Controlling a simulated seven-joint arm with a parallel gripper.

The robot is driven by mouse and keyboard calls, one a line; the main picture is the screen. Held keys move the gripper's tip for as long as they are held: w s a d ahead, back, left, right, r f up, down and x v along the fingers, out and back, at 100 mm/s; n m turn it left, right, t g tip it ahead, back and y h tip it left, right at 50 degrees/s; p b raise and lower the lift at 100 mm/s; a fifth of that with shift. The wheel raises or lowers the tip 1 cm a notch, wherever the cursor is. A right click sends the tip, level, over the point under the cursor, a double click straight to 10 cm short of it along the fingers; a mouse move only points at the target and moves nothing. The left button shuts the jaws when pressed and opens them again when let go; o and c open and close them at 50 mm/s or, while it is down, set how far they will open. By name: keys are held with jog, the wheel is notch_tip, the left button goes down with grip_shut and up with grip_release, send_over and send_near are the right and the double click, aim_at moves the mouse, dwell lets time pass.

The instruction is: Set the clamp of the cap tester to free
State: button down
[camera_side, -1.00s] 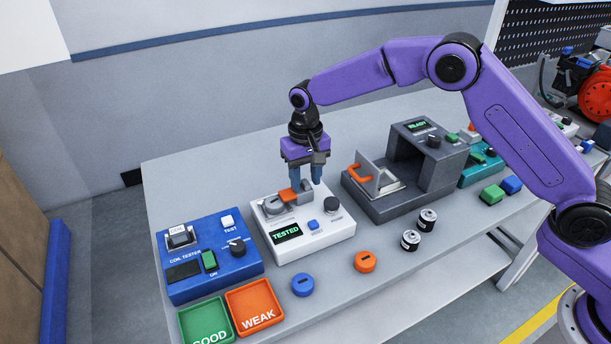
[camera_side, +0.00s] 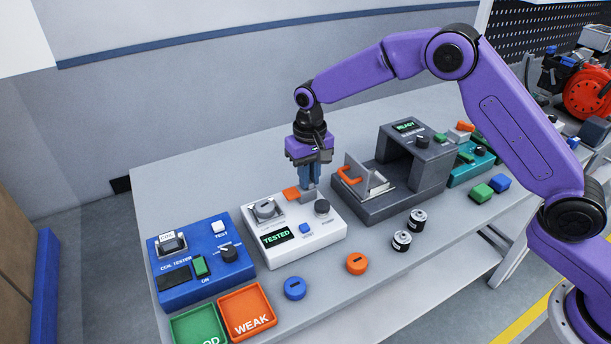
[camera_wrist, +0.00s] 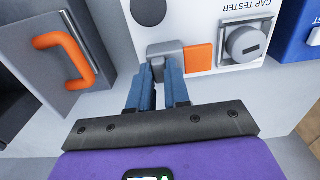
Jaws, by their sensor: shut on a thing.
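The white cap tester (camera_side: 304,244) stands on the bench with a green "TESTED" display (camera_side: 277,237). Its clamp has an orange pad (camera_side: 292,194) and a grey block (camera_side: 308,197) at the back edge of the tester. In the wrist view the orange pad (camera_wrist: 198,59) lies beside the round socket (camera_wrist: 243,43), not over it. My gripper (camera_side: 310,184) points down at the clamp. In the wrist view its blue fingers (camera_wrist: 165,76) are shut on the grey block (camera_wrist: 166,49), and the fingertips partly hide it.
The blue coil tester (camera_side: 193,287) stands left of the cap tester. A dark grey fixture with an orange handle (camera_side: 348,175) stands close on the right. Bins are front left.

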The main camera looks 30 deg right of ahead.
aim_at(311, 180)
jog(key=c, duration=1.1)
grip_release()
jog(key=shift+d, duration=0.4)
jog(key=shift+a, duration=0.1)
notch_tip(311, 180, up, 18)
jog(key=shift+f, duration=0.25)
jog(key=s+d+f+n, duration=0.2)
jog(key=s+d+n, duration=0.2)
jog(key=s, duration=0.9)
jog(key=s+d+f+n, duration=0.2)
jog(key=s+d+n, duration=0.2)
jog(key=s+d, duration=0.3)
jog(key=s+d+f+n, duration=0.2)
jog(key=s+d+n, duration=0.2)
jog(key=s, duration=1.4)
jog(key=shift+s+d+f+n, duration=0.15)
jog(key=shift+s+d+f, duration=0.05)
jog(key=shift+d, duration=0.15)
jog(key=shift+s+d+f+n, duration=0.15)
jog(key=shift+d+f, duration=0.05)
jog(key=shift+d, duration=0.15)
